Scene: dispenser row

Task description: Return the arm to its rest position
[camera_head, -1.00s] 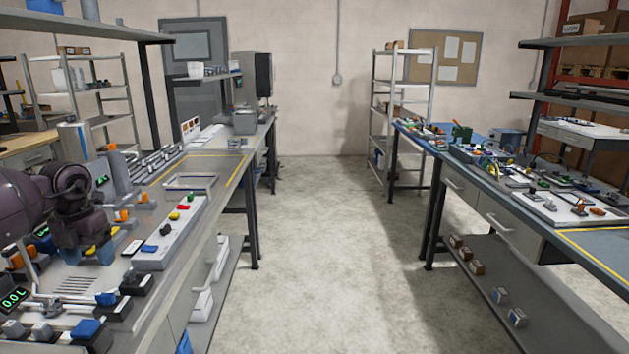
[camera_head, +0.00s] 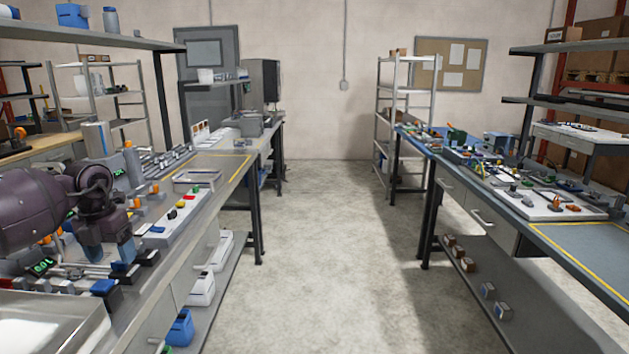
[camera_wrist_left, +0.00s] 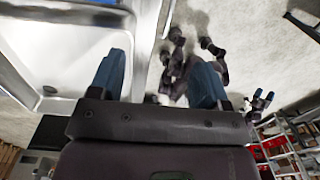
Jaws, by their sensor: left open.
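My left arm comes in from the left in the head view, dark purple, over the left workbench. Its gripper (camera_head: 122,258) points down, with blue fingers above the bench's near part. In the left wrist view the two blue fingers of the left gripper (camera_wrist_left: 157,80) stand wide apart with nothing between them. A small dark part with two blue tips (camera_wrist_left: 263,99) at the right of that view looks like my right gripper; it is too small to tell its opening.
A pale sink basin (camera_head: 40,325) is at the near left of the left bench; its rim (camera_wrist_left: 88,98) shows near the left finger. The bench (camera_head: 215,165) carries a tray (camera_head: 195,178) and a button panel (camera_head: 175,215). The aisle floor (camera_head: 335,250) is clear; a cluttered bench (camera_head: 590,232) stands right.

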